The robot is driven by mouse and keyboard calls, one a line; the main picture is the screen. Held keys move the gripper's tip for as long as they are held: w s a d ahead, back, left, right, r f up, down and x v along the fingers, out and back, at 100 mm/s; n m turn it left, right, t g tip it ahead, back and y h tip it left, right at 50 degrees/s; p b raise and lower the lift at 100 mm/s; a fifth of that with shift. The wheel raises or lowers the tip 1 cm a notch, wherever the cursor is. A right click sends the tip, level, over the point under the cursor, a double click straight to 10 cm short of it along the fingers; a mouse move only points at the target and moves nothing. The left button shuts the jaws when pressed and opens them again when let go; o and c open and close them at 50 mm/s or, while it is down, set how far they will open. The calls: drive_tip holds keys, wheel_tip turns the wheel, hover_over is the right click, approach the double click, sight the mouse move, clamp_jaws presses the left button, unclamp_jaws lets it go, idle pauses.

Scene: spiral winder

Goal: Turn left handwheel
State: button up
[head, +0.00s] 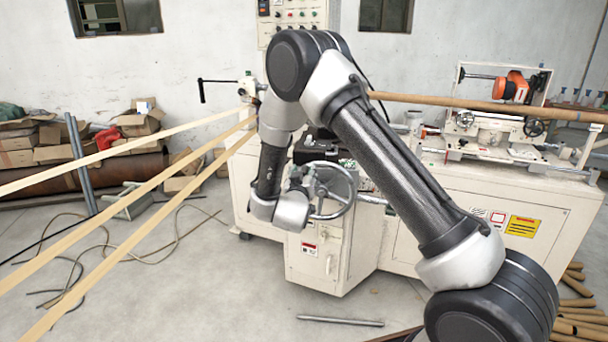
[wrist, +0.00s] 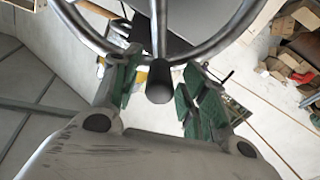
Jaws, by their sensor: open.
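The left handwheel (head: 353,188) is a silver spoked wheel on the front of the cream machine, just right of my gripper (head: 300,182) in the head view. In the wrist view the rim of the handwheel (wrist: 228,38) and a spoke fill the top. A dark round-ended handle (wrist: 159,84) points toward the camera. My gripper (wrist: 158,72) is open, with one green-padded finger on each side of the handle. Gaps show on both sides, and I cannot tell any contact. My arm hides part of the machine and the gripper in the head view.
Pale paper strips (head: 130,205) stretch across the left to the machine. A black crank handle (head: 203,90) sticks out above. A metal rod (head: 340,321) lies on the floor in front. Cardboard boxes (head: 140,119) stand at the back left. Brown tubes (head: 580,320) lie at the lower right.

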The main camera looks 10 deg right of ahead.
sight(323, 165)
clamp_jaws()
drive_tip(key=shift+d, duration=0.15)
drive_tip(key=shift+s+d+r+m, duration=0.3)
drive_tip(key=shift+d+m, duration=0.55)
drive_tip(key=shift+m, duration=0.2)
drive_tip(key=shift+s+d+r+m, duration=0.2)
drive_tip(key=shift+s+d+m, duration=0.15)
drive_tip(key=shift+d+m, duration=0.55)
drive_tip(key=shift+s+d+r+m, duration=0.3)
drive_tip(key=shift+d+m, duration=0.45)
drive_tip(key=shift+m, duration=0.4)
